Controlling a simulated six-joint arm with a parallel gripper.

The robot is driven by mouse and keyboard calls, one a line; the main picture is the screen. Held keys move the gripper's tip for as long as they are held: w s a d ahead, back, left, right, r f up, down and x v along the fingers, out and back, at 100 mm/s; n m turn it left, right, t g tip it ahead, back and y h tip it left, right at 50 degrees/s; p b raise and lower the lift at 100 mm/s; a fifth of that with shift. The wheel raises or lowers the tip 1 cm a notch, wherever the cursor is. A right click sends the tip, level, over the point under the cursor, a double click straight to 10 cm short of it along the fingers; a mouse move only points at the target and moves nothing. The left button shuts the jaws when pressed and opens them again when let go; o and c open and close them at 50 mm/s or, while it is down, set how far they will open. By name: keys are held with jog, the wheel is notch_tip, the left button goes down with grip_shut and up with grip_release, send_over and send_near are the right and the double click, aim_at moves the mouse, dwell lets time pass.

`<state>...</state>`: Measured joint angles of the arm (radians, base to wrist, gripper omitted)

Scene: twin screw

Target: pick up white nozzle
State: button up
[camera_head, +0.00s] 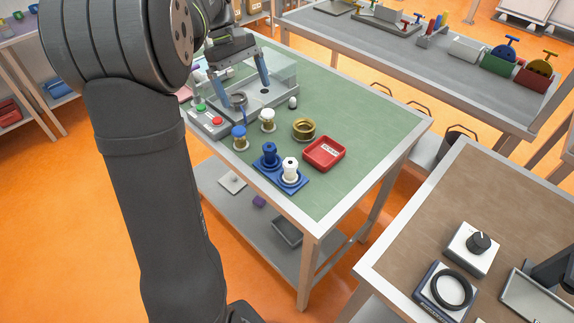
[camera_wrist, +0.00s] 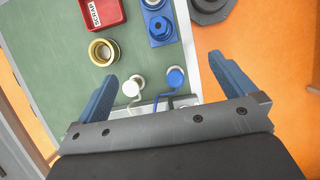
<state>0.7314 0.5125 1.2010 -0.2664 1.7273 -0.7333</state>
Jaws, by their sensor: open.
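A small white-capped piece (camera_head: 267,115) stands upright on the green table; in the wrist view it shows as a round white top (camera_wrist: 131,87) with a thin white line beside it. A blue-capped piece (camera_head: 239,131) stands close by, also in the wrist view (camera_wrist: 175,77). Another white piece (camera_head: 290,166) stands on a blue base (camera_head: 293,184) beside a blue one. I cannot tell for certain which white piece is the nozzle. My gripper (camera_head: 244,97) is open and empty, its blue fingers above the table; in the wrist view the fingers (camera_wrist: 162,68) frame both capped pieces.
A brass ring (camera_head: 304,129) and a red scrap tray (camera_head: 324,153) lie to the right. The table's far right is clear.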

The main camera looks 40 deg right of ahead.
dwell(0.4)
jog(key=c, duration=1)
jog(key=shift+o, duration=0.2)
jog(key=m+t+h, duration=0.4)
jog(key=m+t, duration=0.2)
jog(key=m, duration=0.9)
send_over(290, 162)
jog(key=s+a, duration=0.1)
jog(key=a, duration=0.5)
jog(key=f, duration=0.1)
jog(key=x, duration=1.1)
jog(key=shift+s+d+f, duration=0.15)
jog(key=shift+d+f, duration=0.1)
jog(key=shift+d, duration=0.25)
jog(key=shift+s+x, duration=0.15)
jog(key=shift+x, duration=1.2)
jog(key=shift+s+x, duration=0.2)
jog(key=shift+x, duration=1.2)
